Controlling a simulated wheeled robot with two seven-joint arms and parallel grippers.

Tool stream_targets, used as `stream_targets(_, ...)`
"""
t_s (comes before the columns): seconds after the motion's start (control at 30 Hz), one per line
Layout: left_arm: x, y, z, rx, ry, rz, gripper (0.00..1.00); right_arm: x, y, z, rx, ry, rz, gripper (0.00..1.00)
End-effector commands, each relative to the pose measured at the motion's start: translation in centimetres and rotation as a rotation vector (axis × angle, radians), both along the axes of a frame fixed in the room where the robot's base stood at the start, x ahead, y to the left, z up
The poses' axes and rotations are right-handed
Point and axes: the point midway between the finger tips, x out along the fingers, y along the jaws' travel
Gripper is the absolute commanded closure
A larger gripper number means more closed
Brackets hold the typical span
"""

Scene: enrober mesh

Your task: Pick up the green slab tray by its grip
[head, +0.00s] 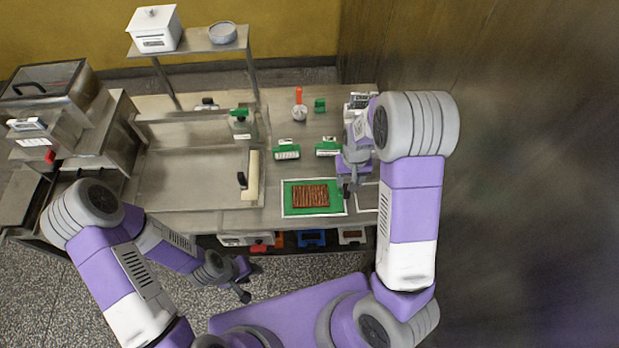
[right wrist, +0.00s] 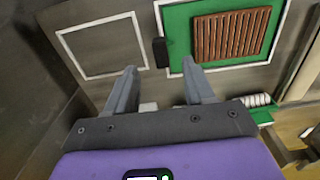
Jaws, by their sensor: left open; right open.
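The green slab tray (head: 287,204) lies flat on the steel counter inside a white outline, with a ribbed brown slab (head: 311,195) on it. In the right wrist view the green tray (right wrist: 179,32) shows its black grip (right wrist: 161,52) on the side facing the empty outline. My right gripper (head: 347,190) is open and empty beside the tray's right edge. In the right wrist view its fingers (right wrist: 159,70) point toward the grip, which appears between the tips; contact cannot be told. My left gripper (head: 247,281) is open and empty, in front of the counter.
An empty white outline (right wrist: 103,47) is beside the tray. Two green-and-white containers (head: 286,150) (head: 327,148) stand behind it. Coloured bins (head: 311,238) sit below the counter.

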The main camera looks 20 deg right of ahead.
Motion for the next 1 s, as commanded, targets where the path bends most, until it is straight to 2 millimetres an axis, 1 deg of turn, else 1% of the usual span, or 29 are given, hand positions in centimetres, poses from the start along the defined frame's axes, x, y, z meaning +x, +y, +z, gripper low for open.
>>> stream_targets(0.37,-0.1,0.0,0.0,0.000,0.002,0.000,0.57,0.3,-0.1,-3.8,0.000,0.004,-0.001,0.47)
stream_targets(0.5,-0.1,0.0,0.1,0.000,0.002,-0.001,0.57,0.7,-0.3,-5.9,0.000,0.005,0.000,0.47)
stream_targets(0.6,-0.1,0.0,0.1,0.000,0.001,0.000,0.57,0.7,-0.3,-7.1,0.001,0.003,0.000,0.47)
stream_targets(0.7,-0.1,0.0,0.1,0.000,0.001,0.000,0.57,0.7,-0.2,-7.6,0.001,0.002,0.000,0.47)
stream_targets(0.9,-0.1,0.0,0.1,0.000,0.001,0.000,0.57,0.8,-0.2,-7.6,0.001,0.000,0.000,0.47)
stream_targets(0.97,-0.1,0.0,0.1,0.000,0.001,0.000,0.57,0.8,-0.2,-7.6,0.001,0.000,0.000,0.54)
stream_targets(1.0,-0.1,0.0,0.1,0.000,0.001,0.000,0.57,0.8,-0.2,-7.6,0.001,0.000,0.000,0.61)
